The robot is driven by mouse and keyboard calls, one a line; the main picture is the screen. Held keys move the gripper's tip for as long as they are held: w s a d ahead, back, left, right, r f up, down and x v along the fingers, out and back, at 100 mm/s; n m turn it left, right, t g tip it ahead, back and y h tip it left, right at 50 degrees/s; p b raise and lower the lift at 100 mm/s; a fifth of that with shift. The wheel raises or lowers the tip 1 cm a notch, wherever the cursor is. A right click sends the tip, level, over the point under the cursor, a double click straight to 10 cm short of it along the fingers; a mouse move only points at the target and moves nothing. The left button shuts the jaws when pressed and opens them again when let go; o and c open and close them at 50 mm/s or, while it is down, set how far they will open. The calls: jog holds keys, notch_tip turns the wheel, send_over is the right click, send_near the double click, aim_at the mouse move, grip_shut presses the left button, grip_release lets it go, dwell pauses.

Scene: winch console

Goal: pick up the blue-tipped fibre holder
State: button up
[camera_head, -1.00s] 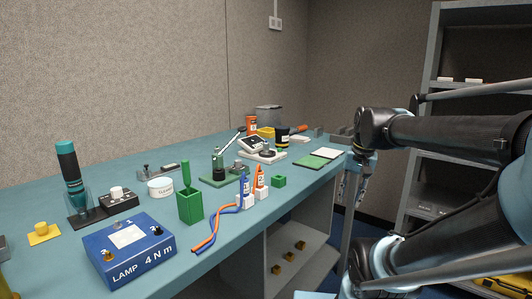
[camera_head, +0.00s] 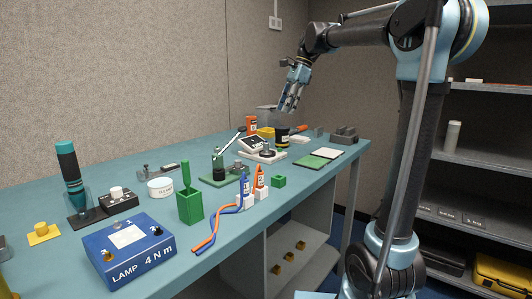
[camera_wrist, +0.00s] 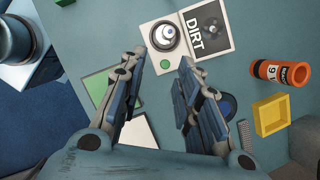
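The blue-tipped fibre holder (camera_head: 244,184) stands upright in a small white block near the bench's front edge, with a blue cable running from it. An orange-tipped holder (camera_head: 259,179) stands just right of it, in its own white block. My gripper (camera_head: 288,107) is raised over the far part of the bench, well behind and to the right of the blue holder, pointing down. In the wrist view its fingers (camera_wrist: 158,85) are spread apart with nothing between them. The blue holder is not visible in the wrist view.
A green pot (camera_head: 190,205) and a green press (camera_head: 217,172) stand left of the holders; a small green block (camera_head: 279,182) is to the right. Under my gripper are a white DIRT device (camera_wrist: 184,36), an orange tin (camera_wrist: 279,73) and a yellow tray (camera_wrist: 271,115).

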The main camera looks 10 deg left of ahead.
jog(key=w+a+r, duration=0.1)
jog(key=a, duration=0.1)
send_over(266, 144)
jog(key=w+d, duration=0.1)
jog(key=w, duration=0.1)
jog(key=shift+m, duration=0.4)
jog(key=f, duration=1)
jog(key=shift+w+d+f, duration=0.15)
jog(key=shift+w+f, duration=0.05)
jog(key=shift+f, duration=0.15)
jog(key=shift+x, duration=2.8)
jog(key=shift+s+d, duration=0.1)
jog(key=shift+d, duration=0.05)
grip_shut()
